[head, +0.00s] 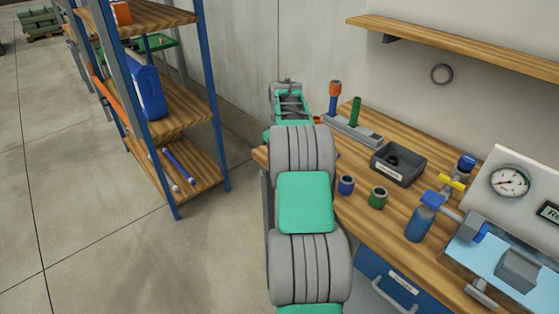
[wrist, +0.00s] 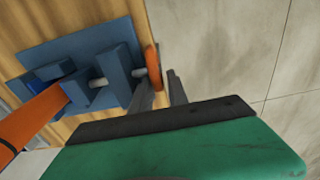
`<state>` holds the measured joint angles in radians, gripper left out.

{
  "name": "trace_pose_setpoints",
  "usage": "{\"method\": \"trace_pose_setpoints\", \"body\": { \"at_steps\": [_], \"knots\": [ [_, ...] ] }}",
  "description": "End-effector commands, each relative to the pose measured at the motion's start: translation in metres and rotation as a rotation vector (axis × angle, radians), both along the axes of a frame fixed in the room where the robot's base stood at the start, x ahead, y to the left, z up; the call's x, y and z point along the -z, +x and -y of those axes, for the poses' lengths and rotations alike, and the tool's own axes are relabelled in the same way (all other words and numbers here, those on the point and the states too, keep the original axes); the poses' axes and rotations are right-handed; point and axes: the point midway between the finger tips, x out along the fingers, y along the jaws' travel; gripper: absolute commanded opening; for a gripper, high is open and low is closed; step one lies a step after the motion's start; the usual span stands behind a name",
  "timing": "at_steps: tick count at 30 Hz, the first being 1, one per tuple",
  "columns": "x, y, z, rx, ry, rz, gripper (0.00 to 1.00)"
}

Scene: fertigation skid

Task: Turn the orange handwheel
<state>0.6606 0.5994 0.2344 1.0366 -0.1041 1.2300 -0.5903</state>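The orange handwheel (wrist: 152,62) shows nearly edge-on in the wrist view, on a grey spindle at the right end of a blue vise-like block (wrist: 118,68). An orange bar (wrist: 42,112) with a black band reaches the block's left jaw. My gripper (wrist: 163,82) is open, its two dark fingers apart. The fingertips are close to the wheel's lower end; I cannot tell whether they touch it. In the head view my arm reaches away past the bench's left end and hides most of the gripper and the vise.
A blue-framed shelf (head: 185,183) stands left of my arm. Open concrete floor (head: 90,240) lies at lower left.

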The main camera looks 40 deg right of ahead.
Motion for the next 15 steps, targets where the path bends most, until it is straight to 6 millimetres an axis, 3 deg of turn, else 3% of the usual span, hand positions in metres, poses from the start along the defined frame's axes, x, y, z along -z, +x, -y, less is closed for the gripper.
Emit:
{"method": "trace_pose_setpoints", "body": {
  "at_steps": [10,15],
  "knots": [
    [-0.06,-0.002,0.0,-0.002,-0.002,0.003,0.2],
    [-0.076,-0.004,-0.001,-0.001,0.001,-0.001,0.2]
  ]
}}
